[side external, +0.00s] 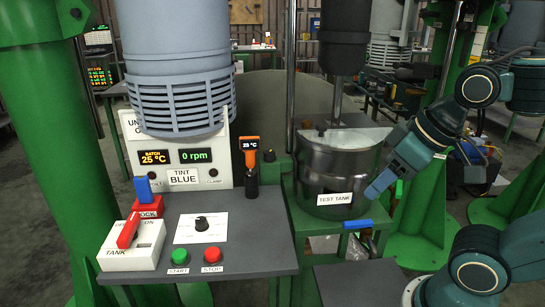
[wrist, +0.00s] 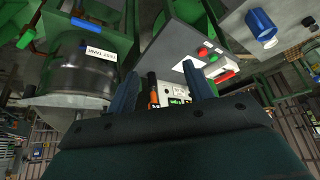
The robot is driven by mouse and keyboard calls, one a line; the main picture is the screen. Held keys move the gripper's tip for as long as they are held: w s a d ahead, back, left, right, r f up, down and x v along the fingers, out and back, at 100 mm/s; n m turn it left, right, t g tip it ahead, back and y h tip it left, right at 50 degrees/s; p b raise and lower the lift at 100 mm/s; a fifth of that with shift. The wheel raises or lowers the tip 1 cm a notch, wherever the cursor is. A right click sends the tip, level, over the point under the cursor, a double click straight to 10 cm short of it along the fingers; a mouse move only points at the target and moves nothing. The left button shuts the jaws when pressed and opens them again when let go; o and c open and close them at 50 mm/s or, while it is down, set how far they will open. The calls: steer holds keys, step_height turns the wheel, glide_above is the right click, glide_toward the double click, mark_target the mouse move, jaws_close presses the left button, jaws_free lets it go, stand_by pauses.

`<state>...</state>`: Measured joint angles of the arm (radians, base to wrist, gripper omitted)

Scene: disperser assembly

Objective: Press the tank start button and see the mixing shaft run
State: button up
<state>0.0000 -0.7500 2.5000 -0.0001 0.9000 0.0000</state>
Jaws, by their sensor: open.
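The green START button (side external: 180,256) sits at the front of the grey control panel (side external: 262,225), beside the red STOP button (side external: 212,255). The green button also shows in the wrist view (wrist: 203,53). The mixing shaft (side external: 338,100) drops from a dark motor into the steel test tank (side external: 345,170); its lower end is hidden. The speed display (side external: 195,156) reads 0 rpm. My gripper (side external: 382,188) is at the tank's right side, away from the buttons. Its blue fingers (wrist: 160,78) are apart and empty in the wrist view.
A red lever (side external: 129,230) on a white TANK box and a red lock with a blue handle (side external: 143,189) stand at the panel's left. A black knob (side external: 201,224) is mid-panel. An orange probe (side external: 251,158) stands behind. A blue-grey motor housing (side external: 178,60) hangs above.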

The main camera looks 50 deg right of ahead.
jaws_close()
stand_by(1.7)
